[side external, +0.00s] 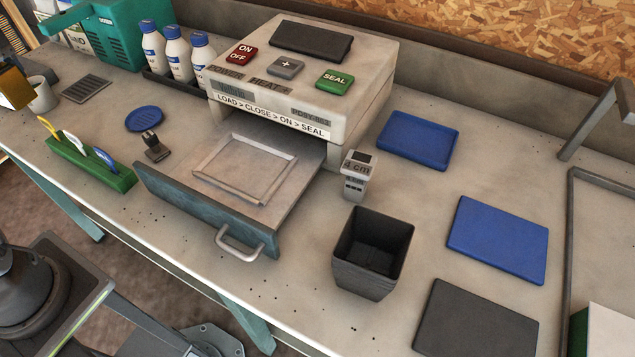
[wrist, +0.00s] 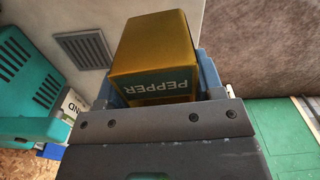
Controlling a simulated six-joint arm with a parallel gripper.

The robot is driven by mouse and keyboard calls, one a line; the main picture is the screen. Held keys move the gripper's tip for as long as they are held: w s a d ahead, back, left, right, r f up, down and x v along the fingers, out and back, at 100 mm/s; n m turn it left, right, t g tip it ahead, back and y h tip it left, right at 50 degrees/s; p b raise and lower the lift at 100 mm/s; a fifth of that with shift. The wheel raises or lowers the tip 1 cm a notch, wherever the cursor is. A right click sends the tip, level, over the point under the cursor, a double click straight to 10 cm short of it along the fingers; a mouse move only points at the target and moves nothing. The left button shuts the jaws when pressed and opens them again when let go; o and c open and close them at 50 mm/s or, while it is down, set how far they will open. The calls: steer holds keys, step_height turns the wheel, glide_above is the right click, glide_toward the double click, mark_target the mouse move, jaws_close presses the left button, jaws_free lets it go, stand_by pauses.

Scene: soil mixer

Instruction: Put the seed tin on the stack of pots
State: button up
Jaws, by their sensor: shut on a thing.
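The seed tin (wrist: 153,45) is a gold box with a green label reading PEPPER. In the wrist view it sits between the blue-grey fingers of my gripper (wrist: 160,82), which is shut on it. In the side view the gold tin (side external: 14,88) shows at the far left edge, cut off by the frame, beside a white pot (side external: 43,97). A dark square pot (side external: 372,255) stands upright on the bench at front centre. I cannot tell whether it is several nested pots. My gripper is far to the left of it.
The sealing machine (side external: 300,80) with its open drawer (side external: 210,215) stands between the tin's side and the dark pot. A small grey gauge (side external: 357,175) stands behind the pot. Blue trays (side external: 418,140) and a black mat (side external: 475,320) lie right. A green marker holder (side external: 90,165) is left.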

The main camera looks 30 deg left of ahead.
steer(key=w+d+r+m, duration=0.3)
steer(key=w+d+m, duration=0.1)
steer(key=w+d, duration=0.75)
steer(key=w+d+r+m, duration=0.2)
steer(key=w+d+m, duration=0.2)
steer(key=w+d, duration=0.75)
steer(key=d+m, duration=0.1)
steer(key=d, duration=0.4)
steer(key=d+r+m, duration=0.1)
steer(key=d, duration=0.4)
steer(key=d+r+m, duration=0.1)
steer(key=d, duration=0.4)
steer(key=shift+s+d, duration=0.2)
steer(key=shift+s, duration=0.2)
steer(key=s+d+r+m, duration=0.1)
steer(key=s+d+m, duration=0.1)
steer(key=d, duration=0.6)
steer(key=s+d+r+m, duration=0.1)
steer(key=d+r+m, duration=0.1)
steer(key=d, duration=0.7)
steer(key=m, duration=0.4)
glide_above(374, 242)
step_height(374, 242, down, 5)
steer(key=shift+f, duration=1.95)
steer(key=shift+f, duration=0.15)
